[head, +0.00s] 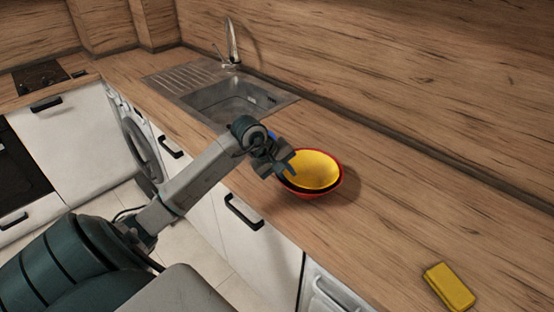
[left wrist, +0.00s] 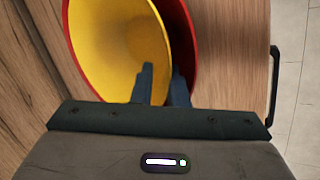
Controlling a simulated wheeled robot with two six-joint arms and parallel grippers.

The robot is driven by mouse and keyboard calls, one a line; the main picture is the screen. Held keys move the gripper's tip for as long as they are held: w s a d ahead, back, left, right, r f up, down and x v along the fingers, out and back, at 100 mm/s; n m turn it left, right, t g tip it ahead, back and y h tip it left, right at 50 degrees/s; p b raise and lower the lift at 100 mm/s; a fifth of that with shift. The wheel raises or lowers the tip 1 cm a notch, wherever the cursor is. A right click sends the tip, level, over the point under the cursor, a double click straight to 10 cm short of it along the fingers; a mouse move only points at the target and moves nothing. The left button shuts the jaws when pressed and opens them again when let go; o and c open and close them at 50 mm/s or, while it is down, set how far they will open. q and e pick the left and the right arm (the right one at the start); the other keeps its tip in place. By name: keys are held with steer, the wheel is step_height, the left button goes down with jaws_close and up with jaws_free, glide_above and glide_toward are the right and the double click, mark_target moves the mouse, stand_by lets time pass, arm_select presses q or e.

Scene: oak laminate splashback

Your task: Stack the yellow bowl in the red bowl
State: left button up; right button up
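The yellow bowl (head: 314,168) sits inside the red bowl (head: 320,194) on the wooden counter. A dark gap shows between their rims at the near left, so the yellow bowl looks slightly off-centre or tilted. My left gripper (head: 286,160) is at the left side of the bowls. In the left wrist view its fingers (left wrist: 161,85) straddle the yellow bowl's rim, one inside the yellow bowl (left wrist: 112,45), the other outside it, over the red bowl (left wrist: 184,40). A gap shows between the fingers, so it looks open. My right gripper is not in view.
A yellow sponge-like block (head: 450,287) lies on the counter at the lower right. A metal sink (head: 236,100) with a tap (head: 232,45) is behind my left arm. The counter right of the bowls is clear up to the wooden splashback (head: 420,80).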

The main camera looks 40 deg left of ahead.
arm_select(q)
steer(key=shift+r+p, duration=0.9)
steer(key=shift+p, duration=0.1)
steer(key=shift+s+a+r+b, duration=0.3)
steer(key=shift+s+b, duration=0.1)
steer(key=shift+b, duration=0.45)
steer(key=b+v, duration=0.3)
steer(key=v, duration=0.7)
steer(key=shift+r, duration=0.2)
steer(key=shift+s+d, duration=0.1)
